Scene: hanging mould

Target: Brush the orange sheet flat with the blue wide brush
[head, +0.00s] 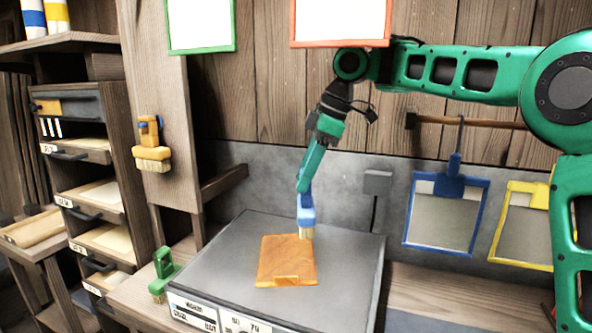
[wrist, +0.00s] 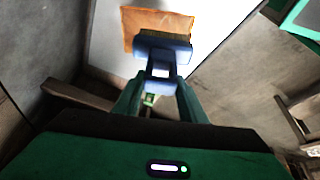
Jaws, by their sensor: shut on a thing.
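The orange sheet (head: 284,258) lies on the grey flat-topped block (head: 352,250), with a small raised or folded patch at its near edge. My gripper (head: 304,190) is shut on the blue wide brush (head: 306,212), which hangs bristles down over the sheet's far right corner. I cannot tell whether the bristles touch the sheet. In the wrist view the blue brush (wrist: 162,46) sits beyond my gripper (wrist: 160,88) and covers part of the orange sheet (wrist: 140,24).
A green brush (head: 163,272) stands left of the block, and an orange-yellow brush (head: 151,148) hangs on the post. Blue-framed (head: 444,212) and yellow-framed (head: 524,222) screens hang at right. A drawer cabinet (head: 95,180) stands at left. The block top around the sheet is clear.

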